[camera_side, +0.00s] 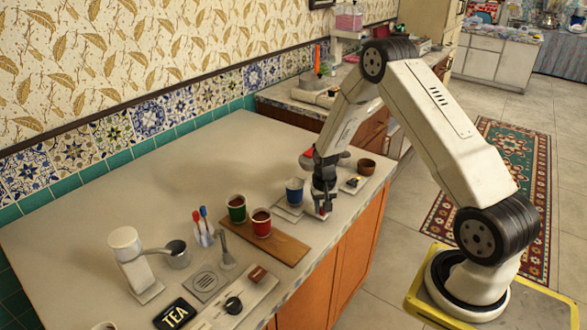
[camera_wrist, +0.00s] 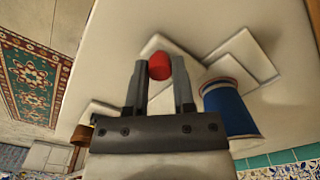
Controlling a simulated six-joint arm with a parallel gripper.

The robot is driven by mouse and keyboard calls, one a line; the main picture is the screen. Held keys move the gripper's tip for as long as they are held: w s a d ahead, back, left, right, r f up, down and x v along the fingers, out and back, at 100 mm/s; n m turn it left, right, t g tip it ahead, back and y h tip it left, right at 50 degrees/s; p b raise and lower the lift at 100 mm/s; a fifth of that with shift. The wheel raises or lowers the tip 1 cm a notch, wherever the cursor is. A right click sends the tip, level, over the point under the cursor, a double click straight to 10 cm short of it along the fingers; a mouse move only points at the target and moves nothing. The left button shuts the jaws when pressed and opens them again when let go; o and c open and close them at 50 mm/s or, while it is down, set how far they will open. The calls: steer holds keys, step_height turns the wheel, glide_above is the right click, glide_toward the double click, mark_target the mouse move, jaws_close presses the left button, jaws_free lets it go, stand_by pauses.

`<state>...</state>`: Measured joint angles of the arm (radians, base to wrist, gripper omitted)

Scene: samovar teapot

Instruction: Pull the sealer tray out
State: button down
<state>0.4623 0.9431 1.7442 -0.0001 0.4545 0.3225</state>
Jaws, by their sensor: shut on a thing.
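The sealer tray, a flat white plate (camera_side: 288,214) with a red knob at its front, lies on the counter by the right end. Its pale plates also show in the wrist view (camera_wrist: 243,55). My gripper (camera_side: 325,206) points down at the tray's front side. In the wrist view my gripper (camera_wrist: 159,72) has its two fingers closed on the red knob (camera_wrist: 159,65). A blue cup (camera_side: 294,190) stands beside the gripper at the tray; it also shows in the wrist view (camera_wrist: 230,106). My wrist hides part of the sealer behind it.
A green cup (camera_side: 237,209) and a red cup (camera_side: 261,224) stand on a wooden board (camera_side: 284,248) to the left. A brown bowl (camera_side: 366,166) stands to the right. The counter's front edge is close to my gripper. The back of the counter is clear.

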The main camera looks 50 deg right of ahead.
steer(key=shift+a, duration=0.95)
steer(key=shift+c, duration=2.2)
jaws_free()
steer(key=shift+r, duration=0.15)
step_height(320, 180, up, 8)
steer(key=shift+f, duration=0.25)
